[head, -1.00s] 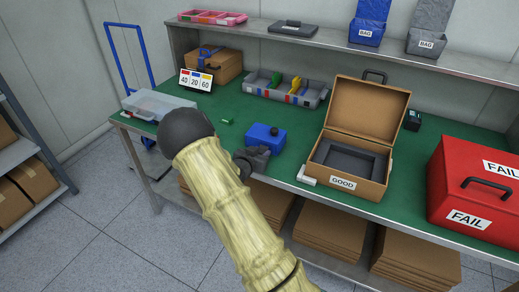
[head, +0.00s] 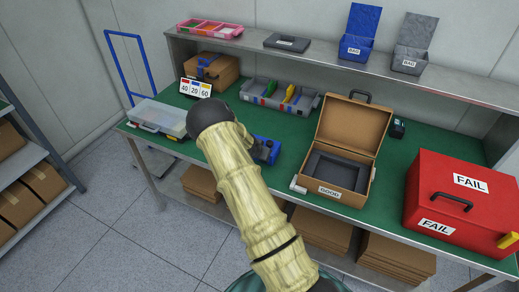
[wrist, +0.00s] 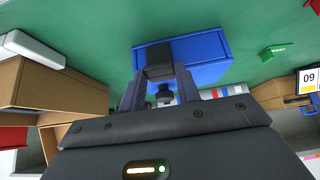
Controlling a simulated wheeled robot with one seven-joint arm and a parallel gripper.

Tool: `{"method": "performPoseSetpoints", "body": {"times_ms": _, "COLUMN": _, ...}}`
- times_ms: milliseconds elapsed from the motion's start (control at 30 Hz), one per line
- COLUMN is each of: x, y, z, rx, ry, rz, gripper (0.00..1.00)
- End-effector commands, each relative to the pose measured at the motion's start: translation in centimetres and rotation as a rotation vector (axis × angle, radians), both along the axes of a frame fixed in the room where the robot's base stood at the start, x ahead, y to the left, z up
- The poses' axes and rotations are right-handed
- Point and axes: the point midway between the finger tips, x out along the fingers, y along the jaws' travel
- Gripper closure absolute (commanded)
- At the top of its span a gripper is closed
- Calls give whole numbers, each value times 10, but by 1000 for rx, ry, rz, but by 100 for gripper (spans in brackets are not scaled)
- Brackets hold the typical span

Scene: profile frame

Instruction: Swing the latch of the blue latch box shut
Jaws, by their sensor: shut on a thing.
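The blue latch box (head: 276,149) stands on the green bench top, left of the open brown case, partly hidden by my arm. In the wrist view the blue latch box (wrist: 208,52) lies just beyond my fingertips. My gripper (head: 262,151) is at its near side. In the wrist view my gripper (wrist: 158,62) has its dark fingertips drawn together against the box's edge, shut on a small part that looks like the latch. The fingertips hide most of that part, so the latch's angle cannot be told. A dark knob (wrist: 164,94) shows between the fingers.
The open brown case (head: 334,180) marked GOOD stands right of the box. A red FAIL case (head: 455,195) is farther right. A grey bin tray (head: 280,98) lies behind, and a clear-lidded container (head: 158,118) stands left.

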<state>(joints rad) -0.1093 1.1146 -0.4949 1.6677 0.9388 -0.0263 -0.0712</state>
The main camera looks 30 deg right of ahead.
Motion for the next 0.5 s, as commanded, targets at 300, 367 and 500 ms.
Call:
{"method": "performPoseSetpoints", "body": {"times_ms": 300, "x": 6, "y": -8, "z": 7, "rx": 89, "ry": 70, "rz": -1, "gripper": 90}}
{"method": "performPoseSetpoints", "body": {"times_ms": 367, "x": 7, "y": -8, "z": 6, "rx": 99, "ry": 76, "rz": -1, "gripper": 90}}
{"method": "performPoseSetpoints", "body": {"times_ms": 500, "x": 7, "y": -8, "z": 4, "rx": 98, "ry": 75, "rz": -1, "gripper": 90}}
